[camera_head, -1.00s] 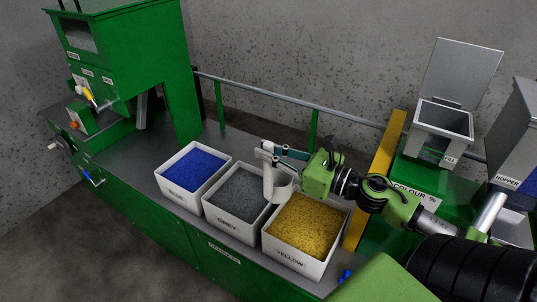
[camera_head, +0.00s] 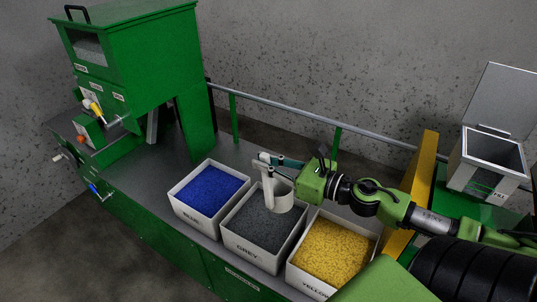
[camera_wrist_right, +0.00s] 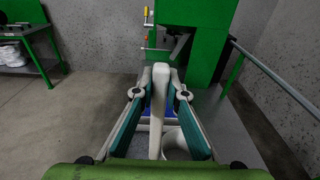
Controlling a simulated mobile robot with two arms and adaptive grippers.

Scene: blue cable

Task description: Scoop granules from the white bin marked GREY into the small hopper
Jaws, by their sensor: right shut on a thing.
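The white bin marked GREY (camera_head: 251,250) stands on the bench, filled with dark grey granules (camera_head: 258,226). My right gripper (camera_head: 266,163) is shut on the handle of a white scoop (camera_head: 281,194). The scoop's cup is over the far right part of the GREY bin; whether it touches the granules I cannot tell. In the right wrist view the scoop handle (camera_wrist_right: 160,105) stands between the two fingers, with the cup partly hidden below. The small hopper (camera_head: 490,160), a grey metal box with its lid raised, is at the right. My left gripper is not in view.
A bin of blue granules (camera_head: 190,213) stands left of the GREY bin and a bin of yellow granules (camera_head: 311,284) right of it. A yellow upright panel (camera_head: 422,175) stands between the bins and the hopper. A rail (camera_head: 300,115) runs behind.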

